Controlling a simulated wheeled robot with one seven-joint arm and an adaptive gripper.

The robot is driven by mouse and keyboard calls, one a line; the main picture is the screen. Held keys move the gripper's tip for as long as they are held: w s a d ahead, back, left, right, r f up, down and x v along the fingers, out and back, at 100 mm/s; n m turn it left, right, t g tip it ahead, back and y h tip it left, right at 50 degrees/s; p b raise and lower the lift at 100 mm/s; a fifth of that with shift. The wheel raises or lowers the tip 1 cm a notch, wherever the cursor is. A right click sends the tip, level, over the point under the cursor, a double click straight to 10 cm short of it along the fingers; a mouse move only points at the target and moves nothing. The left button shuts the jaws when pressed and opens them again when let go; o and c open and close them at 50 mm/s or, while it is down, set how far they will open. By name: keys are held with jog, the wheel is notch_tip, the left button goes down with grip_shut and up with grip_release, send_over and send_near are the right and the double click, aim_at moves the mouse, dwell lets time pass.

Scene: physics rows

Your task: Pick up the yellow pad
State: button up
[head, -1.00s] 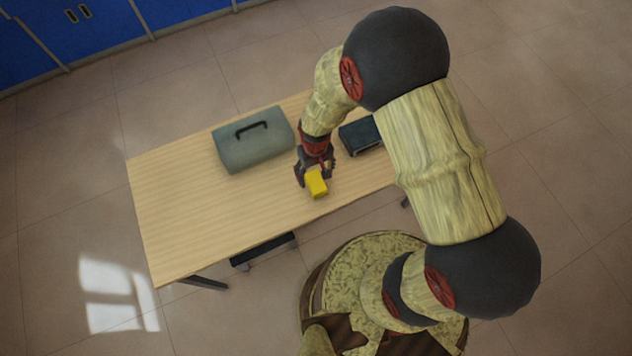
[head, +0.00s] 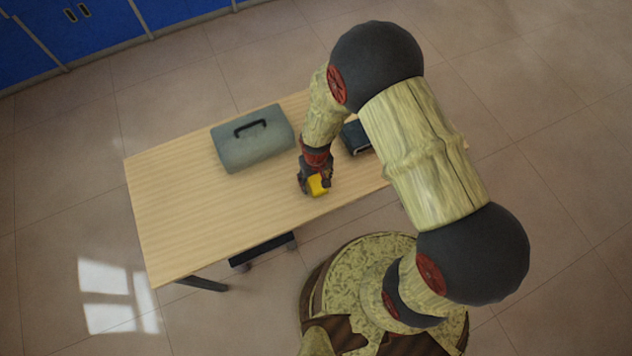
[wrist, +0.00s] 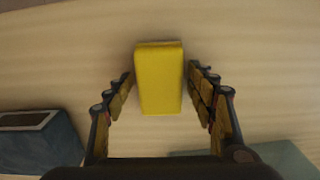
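The yellow pad (head: 318,185) is a small yellow block on the wooden table (head: 190,215), near its front edge. My gripper (head: 314,189) is over it in the head view and hides part of it. In the wrist view the yellow pad (wrist: 159,80) lies ahead between the two fingers of my gripper (wrist: 160,82). The fingers are spread, with a gap on each side of the pad, and touch neither side. Whether the pad rests on the table is not fully clear, but it looks to.
A grey-green case with a black handle (head: 253,140) stands on the table left of my gripper. A dark box (head: 357,138) is to the right, partly behind my arm; it also shows in the wrist view (wrist: 38,145). The table's left part is clear.

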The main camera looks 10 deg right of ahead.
aim_at(317, 182)
jog(key=c, duration=0.9)
jog(key=shift+r, duration=0.1)
jog(key=shift+r, duration=0.3)
jog(key=r, duration=0.1)
jog(key=r+p, duration=0.1)
jog(key=r, duration=0.1)
jog(key=shift+s+d+r, duration=0.15)
jog(key=shift+s+r, duration=0.05)
jog(key=shift+s, duration=0.05)
jog(key=shift+s+d+r+p, duration=0.55)
jog(key=shift+s+d+r, duration=0.35)
jog(key=shift+s+r, duration=0.85)
jog(key=shift+s+d+r+p, duration=0.5)
jog(key=shift+s+d+r, duration=0.55)
jog(key=shift+s, duration=1.3)
jog(key=shift+s+d+r+p, duration=0.55)
jog(key=shift+s+d+r, duration=0.2)
jog(key=shift+s+r, duration=1.1)
jog(key=shift+s+f, duration=0.2)
jog(key=shift+f, duration=0.05)
